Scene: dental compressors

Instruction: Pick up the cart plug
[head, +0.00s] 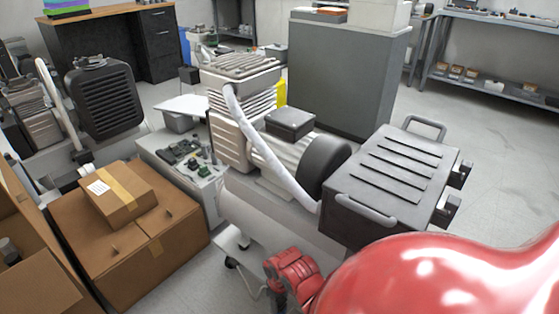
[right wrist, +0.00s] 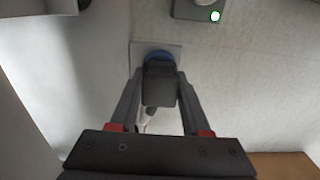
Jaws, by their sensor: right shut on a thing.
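The cart plug (right wrist: 160,88) is a dark grey block in the right wrist view, between the two fingertips of my right gripper (right wrist: 159,78). The gripper is shut on it. A pale cable (right wrist: 148,118) hangs from the plug. A round blue part (right wrist: 158,57) shows just beyond the plug, in front of a light square plate (right wrist: 138,48). I cannot tell whether the plug is still seated there. In the head view my red right arm reaches down in front of the compressor, and its fingertips are hidden. My left gripper is not in view.
A compressor (head: 255,120) with a dark ribbed box (head: 395,180) stands close by my right arm. Cardboard boxes (head: 185,235) stand at the left. Open floor (head: 500,165) lies at the right.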

